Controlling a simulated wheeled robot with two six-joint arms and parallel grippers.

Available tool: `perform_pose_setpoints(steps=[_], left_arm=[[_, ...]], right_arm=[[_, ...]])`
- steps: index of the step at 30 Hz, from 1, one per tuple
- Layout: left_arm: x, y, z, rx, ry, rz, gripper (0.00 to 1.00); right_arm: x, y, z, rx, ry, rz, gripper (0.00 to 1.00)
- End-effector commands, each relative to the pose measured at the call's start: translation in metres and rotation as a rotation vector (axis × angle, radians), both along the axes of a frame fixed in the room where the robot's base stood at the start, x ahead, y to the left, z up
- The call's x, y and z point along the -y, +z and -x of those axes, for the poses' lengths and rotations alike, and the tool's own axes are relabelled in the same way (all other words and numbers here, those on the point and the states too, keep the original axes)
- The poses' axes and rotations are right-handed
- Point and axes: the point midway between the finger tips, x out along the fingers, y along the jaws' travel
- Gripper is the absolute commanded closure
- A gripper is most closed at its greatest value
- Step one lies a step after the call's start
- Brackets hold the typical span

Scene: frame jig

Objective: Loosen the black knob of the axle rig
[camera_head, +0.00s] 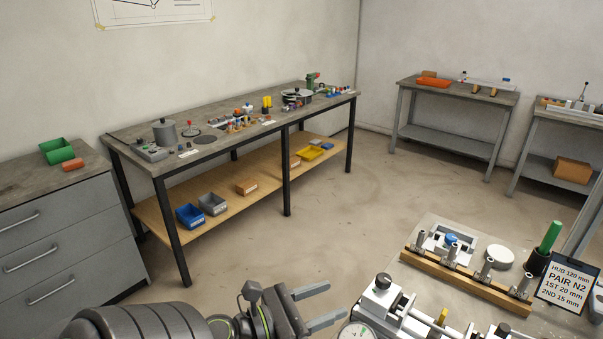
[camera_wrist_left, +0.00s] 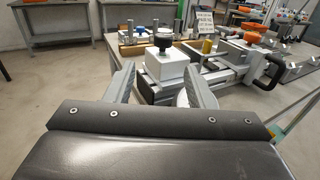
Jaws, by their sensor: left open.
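The axle rig (camera_head: 408,325) stands at the bottom right of the head view, cut off by the lower edge. Its black knob (camera_head: 383,280) sits on top of a white block (camera_head: 380,298). In the wrist view the black knob (camera_wrist_left: 163,41) stands upright on the white block (camera_wrist_left: 166,65), beyond my fingertips. My left gripper (camera_head: 335,302) is open and empty, to the left of the knob and apart from it. In the wrist view the open fingers of my left gripper (camera_wrist_left: 157,82) point toward the block. My right gripper is not in view.
A round dial (camera_head: 357,332) lies close to my left fingers. A wooden rack with metal posts (camera_head: 465,279), a white round part (camera_head: 499,257) and a sign (camera_head: 567,283) stand behind the rig. A long workbench (camera_head: 215,155) is farther off, with open floor between.

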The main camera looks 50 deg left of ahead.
Motion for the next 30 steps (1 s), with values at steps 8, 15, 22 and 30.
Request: perform_pose_setpoints(steps=[8, 15, 22, 30], left_arm=[[0.0, -0.005, 0.014, 0.002, -0.01, 0.003, 0.51], [-0.005, 0.0, 0.029, 0.002, -0.002, 0.007, 0.51], [-0.007, 0.001, 0.041, 0.004, -0.005, 0.009, 0.51], [-0.007, 0.002, 0.045, 0.006, -0.01, 0.013, 0.51]], right_arm=[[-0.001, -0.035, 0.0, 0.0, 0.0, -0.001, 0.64], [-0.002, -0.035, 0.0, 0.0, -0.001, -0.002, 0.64], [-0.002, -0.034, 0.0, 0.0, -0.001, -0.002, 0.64], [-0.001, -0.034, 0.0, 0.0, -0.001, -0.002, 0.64]])
